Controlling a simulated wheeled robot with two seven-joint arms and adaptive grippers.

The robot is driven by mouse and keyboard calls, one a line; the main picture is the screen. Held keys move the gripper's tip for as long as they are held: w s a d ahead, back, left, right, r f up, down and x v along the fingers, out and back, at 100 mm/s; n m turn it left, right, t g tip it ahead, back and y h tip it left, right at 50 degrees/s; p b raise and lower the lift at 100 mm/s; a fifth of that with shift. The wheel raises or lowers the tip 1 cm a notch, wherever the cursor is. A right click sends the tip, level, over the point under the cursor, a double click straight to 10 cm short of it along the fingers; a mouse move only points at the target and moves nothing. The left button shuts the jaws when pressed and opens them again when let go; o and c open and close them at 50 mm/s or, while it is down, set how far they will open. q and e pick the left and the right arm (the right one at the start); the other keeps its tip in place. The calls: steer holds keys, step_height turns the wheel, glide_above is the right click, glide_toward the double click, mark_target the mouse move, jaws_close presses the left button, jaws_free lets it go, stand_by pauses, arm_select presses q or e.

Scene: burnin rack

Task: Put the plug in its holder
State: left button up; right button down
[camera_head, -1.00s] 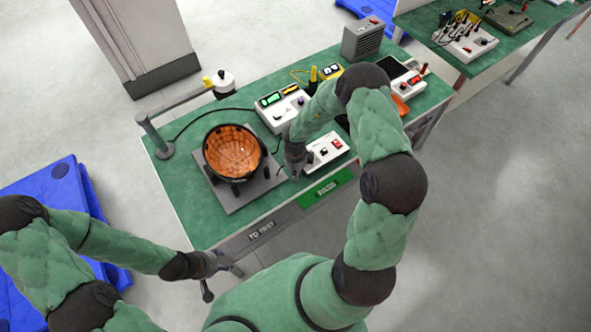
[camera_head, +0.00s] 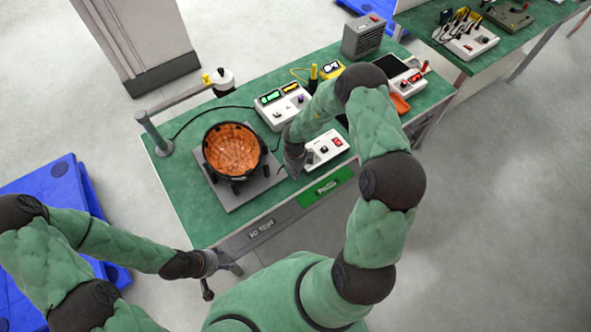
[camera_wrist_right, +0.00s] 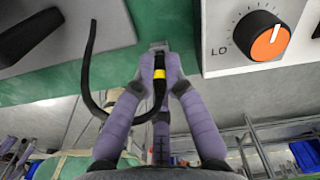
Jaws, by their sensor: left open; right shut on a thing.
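In the right wrist view, the black plug (camera_wrist_right: 159,62) with a yellow band is between the purple fingers of my right gripper (camera_wrist_right: 162,70), which is shut on it. Its black cable (camera_wrist_right: 88,60) loops to the left. A small grey piece (camera_wrist_right: 158,45) shows just beyond the plug, at the green bench edge; I cannot tell whether it is the holder or part of the plug. In the head view my right gripper (camera_head: 294,160) is between the bowl fixture and a white box, and the plug is too small to make out. My left gripper (camera_head: 228,268) is open and empty in front of the bench.
A black-rimmed orange bowl (camera_head: 233,150) stands on a grey plate (camera_head: 245,198) to the left. A white box (camera_head: 324,150) with a red switch is close right of my right gripper. An orange LO dial (camera_wrist_right: 268,38) is near in the wrist view. Meters (camera_head: 283,105) stand behind.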

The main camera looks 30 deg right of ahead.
steer(key=shift+f, duration=0.4)
steer(key=c, duration=1.2)
jaws_free()
steer(key=shift+r, duration=0.1)
step_height(320, 180, up, 12)
steer(key=shift+f, duration=0.1)
